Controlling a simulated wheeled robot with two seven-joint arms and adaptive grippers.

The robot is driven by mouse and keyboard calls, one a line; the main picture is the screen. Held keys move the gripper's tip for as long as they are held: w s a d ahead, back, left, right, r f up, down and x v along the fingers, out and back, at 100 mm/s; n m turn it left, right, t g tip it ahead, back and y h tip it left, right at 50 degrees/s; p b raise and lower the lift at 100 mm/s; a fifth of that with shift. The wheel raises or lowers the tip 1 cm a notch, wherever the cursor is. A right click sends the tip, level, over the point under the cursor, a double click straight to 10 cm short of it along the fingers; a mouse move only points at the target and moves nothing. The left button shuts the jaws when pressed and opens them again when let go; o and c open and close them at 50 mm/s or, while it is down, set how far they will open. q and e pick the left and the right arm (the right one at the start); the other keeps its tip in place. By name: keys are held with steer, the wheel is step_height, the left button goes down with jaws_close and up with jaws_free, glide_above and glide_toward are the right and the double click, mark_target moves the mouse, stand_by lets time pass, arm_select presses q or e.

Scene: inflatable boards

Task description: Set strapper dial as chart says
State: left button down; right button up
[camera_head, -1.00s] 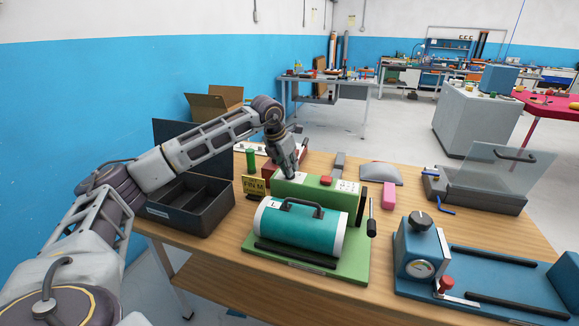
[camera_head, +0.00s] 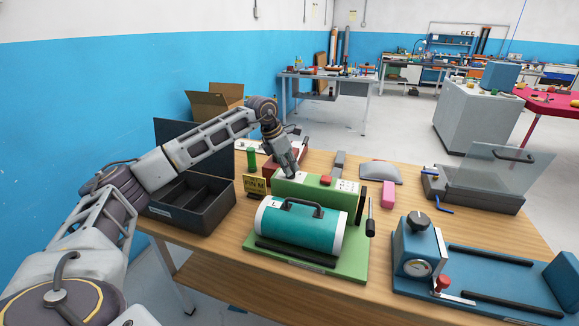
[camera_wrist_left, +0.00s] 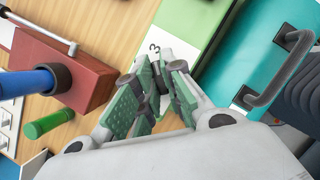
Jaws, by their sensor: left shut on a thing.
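The green strapper (camera_head: 320,192) stands on the wooden bench, with a teal roll (camera_head: 300,225) marked L lying in front of it. A white scale with a number 3 (camera_wrist_left: 153,47) shows on its top in the left wrist view. My left gripper (camera_head: 291,172) points down onto the left end of the strapper's top. In the left wrist view its fingers (camera_wrist_left: 155,92) are closed at the scale, around what seems to be the dial, which they hide. A small yellow sign (camera_head: 255,185) stands left of the strapper. Its lettering is hard to read. My right gripper is not in view.
A dark open box (camera_head: 190,204) stands left on the bench. A red block (camera_wrist_left: 62,68) and a green cylinder (camera_wrist_left: 50,124) are close beside my left gripper. A black-handled lever (camera_head: 370,220) is at the strapper's right. A blue machine (camera_head: 420,255) stands at the right.

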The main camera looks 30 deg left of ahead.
arm_select(q)
steer(key=c, duration=1.5)
jaws_free()
steer(key=shift+v, duration=6)
steer(key=shift+a+f, duration=0.1)
